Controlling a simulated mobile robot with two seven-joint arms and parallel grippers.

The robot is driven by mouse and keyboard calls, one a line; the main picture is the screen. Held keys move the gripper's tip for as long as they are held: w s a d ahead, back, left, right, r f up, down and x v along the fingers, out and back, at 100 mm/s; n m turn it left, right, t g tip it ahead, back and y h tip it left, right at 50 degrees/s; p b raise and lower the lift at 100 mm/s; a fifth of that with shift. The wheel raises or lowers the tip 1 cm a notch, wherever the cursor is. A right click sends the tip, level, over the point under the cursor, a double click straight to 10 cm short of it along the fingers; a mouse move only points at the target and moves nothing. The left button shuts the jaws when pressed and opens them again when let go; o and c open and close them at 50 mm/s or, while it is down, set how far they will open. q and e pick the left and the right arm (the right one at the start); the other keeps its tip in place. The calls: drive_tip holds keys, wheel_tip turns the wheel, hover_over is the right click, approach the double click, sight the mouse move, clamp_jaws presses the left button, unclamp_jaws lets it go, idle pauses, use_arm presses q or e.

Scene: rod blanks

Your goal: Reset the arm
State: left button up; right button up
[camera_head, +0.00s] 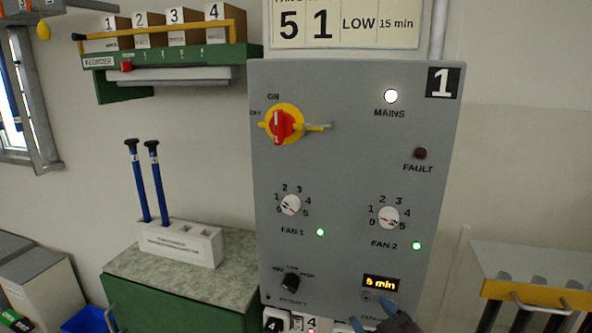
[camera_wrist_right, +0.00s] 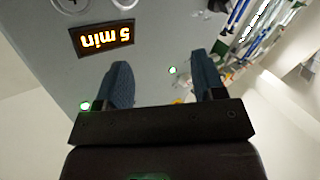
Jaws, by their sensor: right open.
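My right gripper (camera_head: 373,312) is at the bottom of the grey control panel (camera_head: 345,170), just below its lit display (camera_head: 381,282), which reads 5 min. In the right wrist view the two blue fingers of the gripper (camera_wrist_right: 162,82) stand apart with nothing between them. The display (camera_wrist_right: 103,38) shows upside down there, to the left of the fingers. Whether a fingertip touches the panel I cannot tell. My left gripper cannot be made out in the head view.
The panel has a red and yellow switch (camera_head: 284,124) and fan dials. Left of it, a white holder (camera_head: 180,243) with two blue rods stands on a green cabinet (camera_head: 170,300). A shelf with numbered boxes (camera_head: 176,35) hangs above. A yellow-edged stand (camera_head: 535,292) is at right.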

drive_tip(key=s+d+f+m+g+h, duration=0.2)
drive_tip(key=s+d+f, duration=0.4)
drive_tip(key=s+f, duration=0.4)
drive_tip(key=s+d+f+m+g+h, duration=0.2)
drive_tip(key=s+d+f+m+h, duration=0.2)
drive_tip(key=s+d+f, duration=0.3)
drive_tip(key=s+f, duration=0.3)
drive_tip(key=f, duration=0.2)
drive_tip(key=shift+s+m+g, duration=0.3)
drive_tip(key=shift+m, duration=0.1)
drive_tip(key=shift+o, duration=0.3)
